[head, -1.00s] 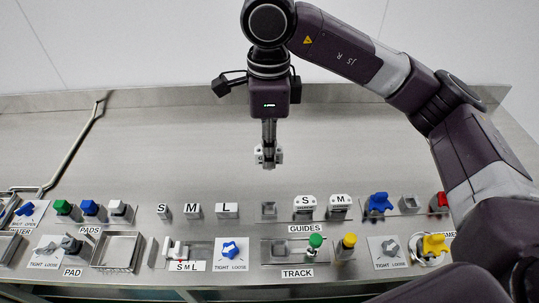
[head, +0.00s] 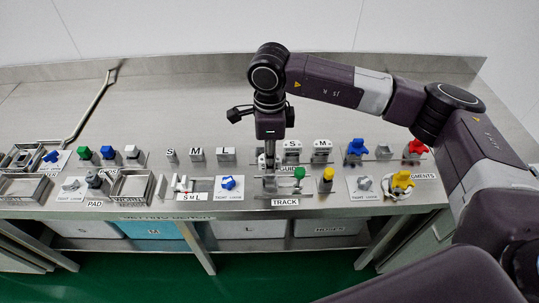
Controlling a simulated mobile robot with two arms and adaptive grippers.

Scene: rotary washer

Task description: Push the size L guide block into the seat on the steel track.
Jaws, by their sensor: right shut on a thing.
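My right gripper (head: 269,163) points down over the steel track (head: 272,187), at the track's back side. It is shut on a pale block (head: 263,159), the size L guide block by its place missing among the guides; its lettering cannot be read. The gripper and block hide part of the track's seat and of the GUIDES label. Whether the block touches the track cannot be told. The guide blocks marked S (head: 292,146) and M (head: 322,146) stand in the row behind. My left gripper is not in view.
S, M and L blocks (head: 197,154) stand behind left.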

